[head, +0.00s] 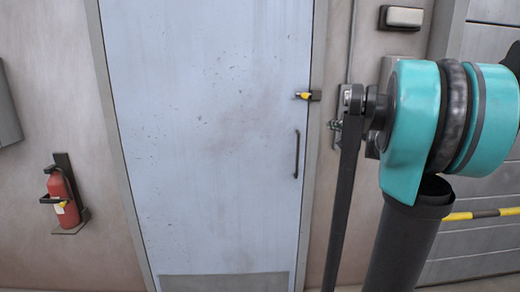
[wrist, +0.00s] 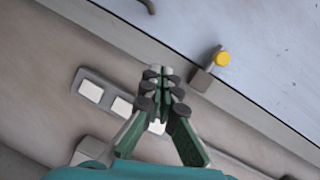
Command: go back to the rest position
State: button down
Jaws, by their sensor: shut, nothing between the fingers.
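My gripper (wrist: 160,75) shows in the wrist view with its green fingers and dark joints closing to a point, shut and empty. It is in front of a wall plate with several pale switches (wrist: 92,92); I cannot tell whether the tips touch it. In the head view my teal and black arm stands at the right, and a small green part of the gripper (head: 335,125) shows beside the dark link, against the wall right of the door. The rest of the gripper is hidden there.
A pale blue door (head: 215,130) is closed, with a dark handle (head: 297,155) and a yellow-knobbed latch (head: 303,95), also in the wrist view (wrist: 221,59). A red extinguisher (head: 63,198) hangs at left. A pale wall box (head: 404,17) is at upper right.

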jog(key=s+a+f+n+g+y, duration=0.1)
jog(key=s+a+f+n+g, duration=0.1)
jog(key=s+a+f, duration=0.4)
jog(key=s+a+f+n+g, duration=0.2)
jog(key=s+a+f+n, duration=0.15)
jog(key=f, duration=0.35)
jog(key=s+a+f+n+g+h, duration=0.1)
jog(key=s+a+f+n+g, duration=0.15)
jog(key=s+f, duration=0.55)
jog(key=s+a+f+n+g+h, duration=0.1)
jog(key=s+a+f+g, duration=0.15)
jog(key=s+f, duration=0.5)
jog(key=s+d+f+n+g+h, duration=0.2)
jog(key=s+d+f+h, duration=0.2)
jog(key=s+f, duration=0.5)
jog(key=shift+s, duration=1.1)
jog(key=shift+f, duration=0.1)
